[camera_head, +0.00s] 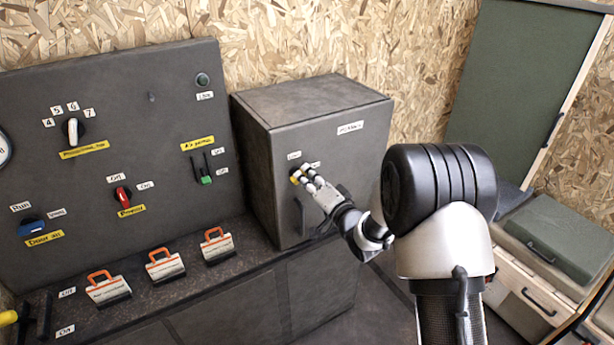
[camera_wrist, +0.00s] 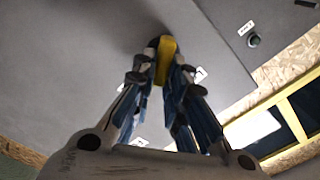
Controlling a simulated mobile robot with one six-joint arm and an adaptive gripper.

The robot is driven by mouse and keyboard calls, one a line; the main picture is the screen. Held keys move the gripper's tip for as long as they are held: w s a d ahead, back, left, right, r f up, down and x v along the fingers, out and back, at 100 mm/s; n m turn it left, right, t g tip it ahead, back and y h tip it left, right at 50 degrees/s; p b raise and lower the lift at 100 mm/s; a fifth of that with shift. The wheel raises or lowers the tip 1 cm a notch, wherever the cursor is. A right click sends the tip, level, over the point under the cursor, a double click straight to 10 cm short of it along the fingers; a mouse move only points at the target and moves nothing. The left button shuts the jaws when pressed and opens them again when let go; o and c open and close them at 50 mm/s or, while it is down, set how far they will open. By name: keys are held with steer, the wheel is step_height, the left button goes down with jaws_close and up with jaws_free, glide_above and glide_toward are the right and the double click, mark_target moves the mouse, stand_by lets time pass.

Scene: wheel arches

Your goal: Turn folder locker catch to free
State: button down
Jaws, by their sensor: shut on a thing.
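The folder locker is a dark grey box (camera_head: 273,112) on the bench, with a white label on its front and a vertical handle (camera_head: 300,215) low on its door. Its catch is a small knob with a yellow face (camera_head: 294,177), between two small white labels that are too small to read surely. My gripper (camera_head: 303,178) is at the catch, its fingers shut on it. In the wrist view the catch shows as a yellow bar (camera_wrist: 165,60) on a dark base between my gripper's fingertips (camera_wrist: 163,75). The fingers partly hide the catch and labels.
A grey panel (camera_head: 110,110) with dials, a red switch (camera_head: 122,196) and a green-tipped slider (camera_head: 206,179) stands left of the locker. Several orange-handled clips (camera_head: 165,264) stand on the bench before it. Green-topped drawers (camera_head: 560,235) are at the right.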

steer(key=m, duration=0.4)
steer(key=m+p, duration=0.1)
steer(key=m, duration=0.1)
steer(key=shift+w+d+f, duration=0.1)
steer(key=shift+f, duration=0.25)
stand_by(0.4)
steer(key=c, duration=1.6)
jaws_free()
steer(key=v, duration=1.2)
